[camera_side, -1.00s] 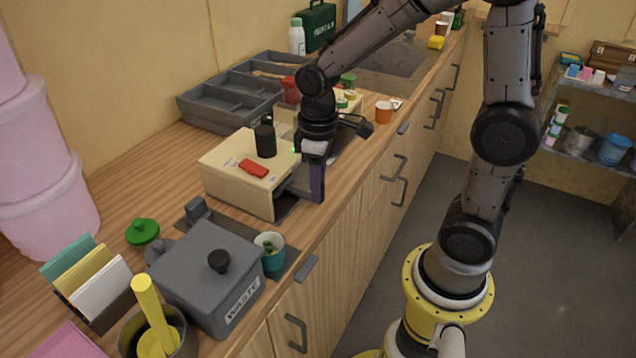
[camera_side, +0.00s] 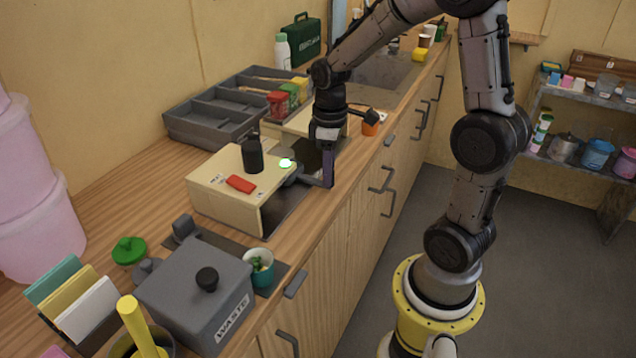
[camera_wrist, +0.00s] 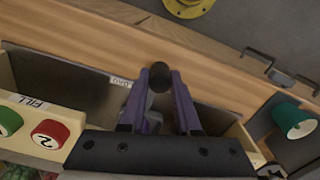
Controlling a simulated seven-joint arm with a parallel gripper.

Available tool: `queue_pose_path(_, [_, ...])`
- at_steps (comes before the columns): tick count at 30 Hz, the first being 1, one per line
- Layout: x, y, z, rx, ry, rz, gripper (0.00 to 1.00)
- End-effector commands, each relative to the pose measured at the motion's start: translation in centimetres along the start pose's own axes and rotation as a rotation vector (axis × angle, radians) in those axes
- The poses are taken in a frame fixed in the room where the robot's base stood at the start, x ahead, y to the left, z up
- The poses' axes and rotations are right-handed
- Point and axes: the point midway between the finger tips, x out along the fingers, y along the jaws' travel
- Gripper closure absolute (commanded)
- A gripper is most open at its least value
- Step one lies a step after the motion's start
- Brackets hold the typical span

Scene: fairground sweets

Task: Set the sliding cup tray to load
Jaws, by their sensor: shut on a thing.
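My gripper (camera_side: 327,172) points down at the front of the counter, beside the cream dispenser box (camera_side: 222,196). Its purple fingers (camera_wrist: 160,78) are closed around the upright handle of the sliding cup tray, whose dark round knob (camera_wrist: 157,71) shows at the fingertips. In the side view, a thin grey arm (camera_side: 312,182) runs from the box side to the fingertips. A small white label (camera_wrist: 120,82), upside down and perhaps reading LOAD, lies just left of the fingers. A FILL label (camera_wrist: 30,102) is on the cream edge further left. The fingers hide most of the tray.
A black hopper (camera_side: 252,154), red lever (camera_side: 241,184) and lit green lamp (camera_side: 286,163) top the box. The grey WASTE bin (camera_side: 196,290) and a teal cup (camera_side: 260,268) stand nearer the camera.

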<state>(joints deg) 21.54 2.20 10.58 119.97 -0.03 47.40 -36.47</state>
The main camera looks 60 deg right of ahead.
Motion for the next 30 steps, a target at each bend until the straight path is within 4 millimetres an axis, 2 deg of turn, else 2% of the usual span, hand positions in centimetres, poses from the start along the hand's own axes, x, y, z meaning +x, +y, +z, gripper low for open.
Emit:
queue_pose_path(4, [-0.21,1.22,0.12,0.001,0.009,0.006,1.00])
queue_pose_path(13, [-0.23,1.27,0.11,-0.001,0.010,0.006,1.00])
queue_pose_path(14, [-0.23,1.26,0.11,-0.001,0.009,0.006,0.65])
queue_pose_path(18, [-0.16,1.21,0.17,-0.001,0.007,0.004,0.40])
queue_pose_path(30, [-0.55,1.18,0.20,-0.001,0.005,0.003,0.39])
